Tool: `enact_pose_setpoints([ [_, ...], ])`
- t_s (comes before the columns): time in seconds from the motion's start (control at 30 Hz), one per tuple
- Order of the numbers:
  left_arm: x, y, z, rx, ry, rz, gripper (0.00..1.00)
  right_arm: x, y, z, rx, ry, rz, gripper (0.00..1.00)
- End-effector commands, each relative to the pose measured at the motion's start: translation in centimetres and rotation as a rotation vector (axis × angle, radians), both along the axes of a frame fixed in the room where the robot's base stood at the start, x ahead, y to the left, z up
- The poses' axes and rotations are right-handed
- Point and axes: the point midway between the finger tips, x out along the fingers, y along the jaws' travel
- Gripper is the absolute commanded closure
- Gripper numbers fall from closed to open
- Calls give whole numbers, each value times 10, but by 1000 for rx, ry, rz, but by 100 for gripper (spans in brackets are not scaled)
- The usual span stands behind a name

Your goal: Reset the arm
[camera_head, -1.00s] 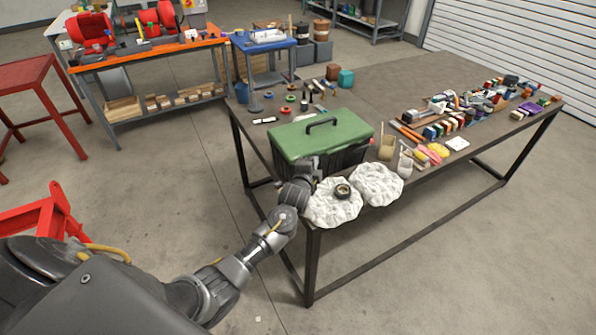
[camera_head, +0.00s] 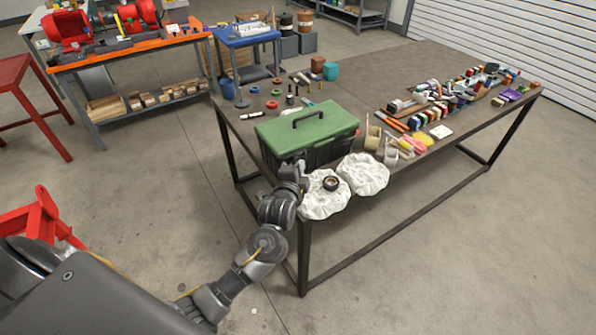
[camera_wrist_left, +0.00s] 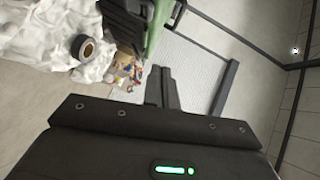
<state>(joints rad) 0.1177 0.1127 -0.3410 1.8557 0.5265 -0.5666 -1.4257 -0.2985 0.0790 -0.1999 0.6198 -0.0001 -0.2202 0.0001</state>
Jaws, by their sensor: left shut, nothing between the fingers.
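My left arm comes in from the lower left in the head view. Its gripper (camera_head: 299,172) is at the near left corner of the table, beside the green-lidded toolbox (camera_head: 310,130). In the left wrist view the left gripper's fingers (camera_wrist_left: 161,88) are together with nothing between them. The toolbox's dark side (camera_wrist_left: 124,25) shows just beyond them at the top. A white crumpled cloth (camera_head: 325,203) with a dark ring-shaped roll (camera_head: 330,183) on it lies right of the gripper. The roll also shows in the left wrist view (camera_wrist_left: 84,48). My right gripper is in neither view.
A second white cloth (camera_head: 363,175) lies beside the first. The dark table (camera_head: 385,75) carries many small tools and blocks along its right side. An orange-topped bench (camera_head: 130,50) and a red stand (camera_head: 40,222) are at the left. The floor before the table is clear.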

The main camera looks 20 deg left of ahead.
Motion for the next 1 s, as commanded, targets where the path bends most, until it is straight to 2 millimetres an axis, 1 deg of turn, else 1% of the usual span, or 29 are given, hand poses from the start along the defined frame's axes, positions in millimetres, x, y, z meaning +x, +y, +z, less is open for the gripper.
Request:
enact_pose_setpoints([
  [0.03,-4,0,1,-1,0,-1,100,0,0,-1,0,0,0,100],
  [0.2,-11,1,4,0,-1,1,100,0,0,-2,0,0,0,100],
  [0.7,-10,0,4,0,0,2,100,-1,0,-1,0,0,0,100],
  [0.87,-2,1,2,0,0,2,100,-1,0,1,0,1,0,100],
  [1.0,18,3,-6,2,2,2,100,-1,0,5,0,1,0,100],
])
